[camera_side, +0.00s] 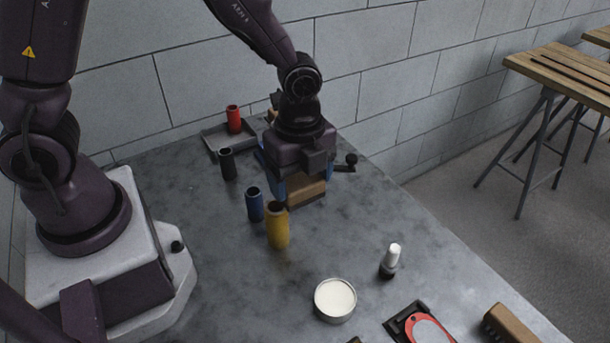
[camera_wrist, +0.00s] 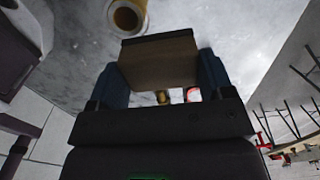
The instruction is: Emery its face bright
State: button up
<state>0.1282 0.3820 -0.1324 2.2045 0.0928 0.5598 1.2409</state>
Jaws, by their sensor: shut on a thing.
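My gripper (camera_side: 303,178) is low over the far part of the grey bench. Its blue fingers are shut on a brown block (camera_side: 306,192), which looks wooden. In the wrist view my gripper (camera_wrist: 163,80) has one finger on each side of the same block (camera_wrist: 160,62). I cannot tell whether the block touches anything beneath it. Which face is meant is not clear. A small brass-coloured part (camera_wrist: 162,97) shows behind the block in the wrist view. A dark handle with a round knob (camera_side: 351,159) sticks out right of my gripper; what it belongs to is hidden.
A yellow cylinder (camera_side: 277,229), blue cylinder (camera_side: 255,205) and black cylinder (camera_side: 228,165) stand close by. A grey tray (camera_side: 213,139) with a red cylinder (camera_side: 233,120) is behind. Nearer are a white-capped bottle (camera_side: 391,259), round tin (camera_side: 335,315), red-rimmed item (camera_side: 408,326) and brown block (camera_side: 508,325).

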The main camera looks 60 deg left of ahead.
jog(key=shift+o, duration=0.9)
jog(key=w+a+n, duration=0.1)
jog(key=a, duration=0.3)
jog(key=w+a+n, duration=0.2)
jog(key=a, duration=0.2)
jog(key=w+a+n, duration=0.2)
jog(key=a, duration=0.3)
jog(key=shift+w+r, duration=0.25)
jog(key=shift+r, duration=0.15)
jog(key=shift+c, duration=0.3)
jog(key=w+a+r+n, duration=0.1)
jog(key=a, duration=0.2)
jog(key=a+r+n, duration=0.1)
jog(key=a, duration=0.2)
jog(key=w+a+r+n, duration=0.1)
jog(key=a, duration=0.2)
jog(key=shift+w+a+n, duration=0.3)
jog(key=shift+a, duration=0.05)
jog(key=shift+f, duration=2.5)
jog(key=shift+f, duration=0.35)
jog(key=shift+w+a, duration=0.95)
jog(key=shift+w, duration=0.05)
